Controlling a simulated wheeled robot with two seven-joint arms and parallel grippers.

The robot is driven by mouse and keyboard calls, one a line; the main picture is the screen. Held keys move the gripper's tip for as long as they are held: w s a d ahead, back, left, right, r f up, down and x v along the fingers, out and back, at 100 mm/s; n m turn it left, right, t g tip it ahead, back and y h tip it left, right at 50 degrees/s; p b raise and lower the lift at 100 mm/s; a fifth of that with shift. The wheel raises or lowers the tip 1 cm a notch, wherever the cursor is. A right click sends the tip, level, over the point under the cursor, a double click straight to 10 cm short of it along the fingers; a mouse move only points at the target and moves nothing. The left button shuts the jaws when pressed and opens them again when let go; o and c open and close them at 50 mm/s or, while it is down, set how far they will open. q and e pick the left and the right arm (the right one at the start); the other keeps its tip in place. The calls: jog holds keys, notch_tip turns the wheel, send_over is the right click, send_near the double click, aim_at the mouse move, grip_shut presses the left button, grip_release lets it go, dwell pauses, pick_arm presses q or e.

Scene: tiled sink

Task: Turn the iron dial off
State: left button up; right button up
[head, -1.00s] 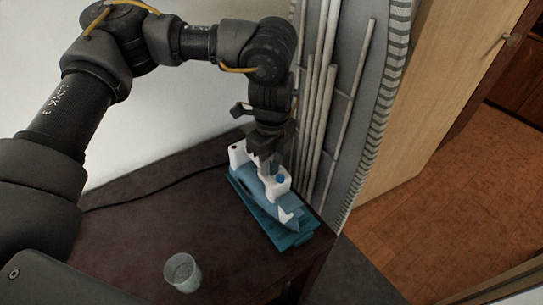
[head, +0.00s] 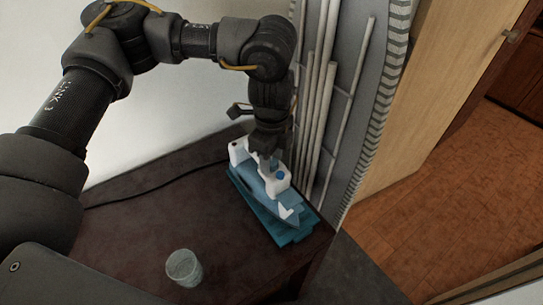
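A white and blue iron (head: 282,204) rests on a teal base (head: 285,237) near the right edge of the dark table. A small blue dial (head: 281,176) shows on the white part of the iron. My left gripper (head: 268,165) points down over the iron's handle area, just left of the dial. Its fingertips are close to or touching the white body; I cannot tell which. The fingers are small and partly hidden, so their opening is unclear. My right gripper is not in view.
A clear glass (head: 184,267) stands on the front of the dark table (head: 150,220). A black cord (head: 150,190) runs left from the iron. A folded ironing board (head: 345,100) stands upright right behind the iron. The middle of the table is clear.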

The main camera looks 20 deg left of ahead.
aim_at(272, 162)
pick_arm(q)
jog(key=shift+o, duration=1)
notch_tip(272, 162, up, 11)
jog(key=shift+f, duration=0.1)
